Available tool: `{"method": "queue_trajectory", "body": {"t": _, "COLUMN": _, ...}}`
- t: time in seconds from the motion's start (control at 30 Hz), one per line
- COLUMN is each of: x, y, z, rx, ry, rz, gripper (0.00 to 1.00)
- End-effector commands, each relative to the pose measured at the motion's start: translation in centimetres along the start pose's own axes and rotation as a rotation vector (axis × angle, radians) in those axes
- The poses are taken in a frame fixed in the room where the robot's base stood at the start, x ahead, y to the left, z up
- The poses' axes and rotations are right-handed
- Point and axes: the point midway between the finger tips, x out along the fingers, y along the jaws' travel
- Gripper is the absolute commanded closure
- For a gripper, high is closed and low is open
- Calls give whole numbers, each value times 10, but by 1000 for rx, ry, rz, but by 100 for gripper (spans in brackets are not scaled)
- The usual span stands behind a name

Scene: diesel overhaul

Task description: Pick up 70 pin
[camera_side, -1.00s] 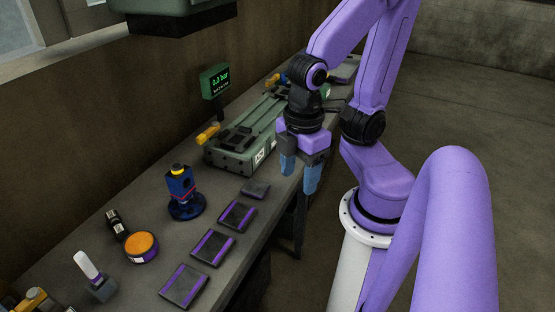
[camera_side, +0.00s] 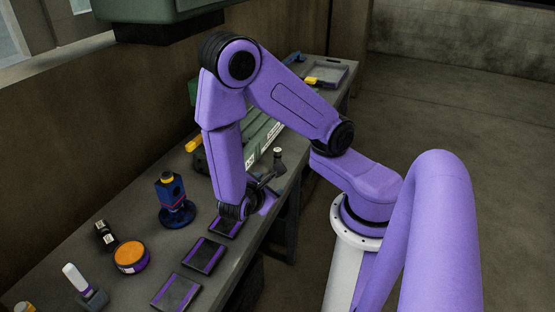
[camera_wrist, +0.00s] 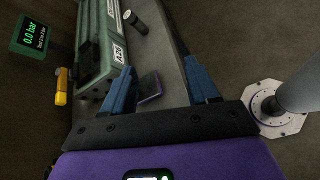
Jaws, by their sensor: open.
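An upright dark cylinder with a pale band, which looks like a pin (camera_wrist: 137,21), stands beside the green fixture in the wrist view. A dark pin with a light top (camera_side: 278,158) shows beside the gripper in the side view. No 70 marking is readable. My gripper (camera_wrist: 160,67) is open, its two blue fingers spread and nothing held. The upright cylinder is beyond the fingertips, apart from them. A small dark piece with a purple edge (camera_wrist: 150,88) lies between the fingers in that view. In the side view my arm partly hides the gripper and bench.
The green fixture (camera_wrist: 98,45) lies close to the left finger in the wrist view. Dark pads with purple stripes (camera_side: 203,255) line the bench's front edge. A blue device (camera_side: 172,198), an orange-topped disc (camera_side: 131,256) and a black cylinder (camera_side: 105,235) stand on the bench.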

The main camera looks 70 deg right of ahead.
Motion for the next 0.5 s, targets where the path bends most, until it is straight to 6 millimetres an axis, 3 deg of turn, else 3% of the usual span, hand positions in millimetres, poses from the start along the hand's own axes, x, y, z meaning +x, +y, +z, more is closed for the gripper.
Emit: {"method": "queue_trajectory", "body": {"t": 0.5, "x": 80, "y": 2, "z": -20, "rx": -264, "ry": -322, "rz": 319, "gripper": 41}}
